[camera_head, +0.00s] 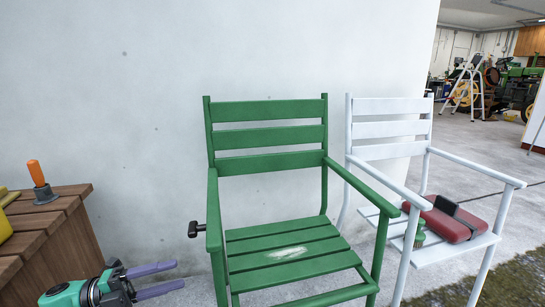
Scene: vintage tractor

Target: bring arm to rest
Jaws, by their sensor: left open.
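My left gripper (155,279) comes in low at the left, with a teal and black body and two purple fingers. The fingers point right and are apart, with nothing between them. It is in front of the white wall, left of a green slatted chair (268,139) and right of a brown wooden slatted stand. My right arm and gripper are not in view.
The green chair's seat has a pale patch (287,252). A black knobbed piece (196,229) sits by its left armrest. A white chair (390,106) holds a red case (447,225) and a green brush (419,238). An orange-handled tool (37,174) stands on the wooden stand (57,245).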

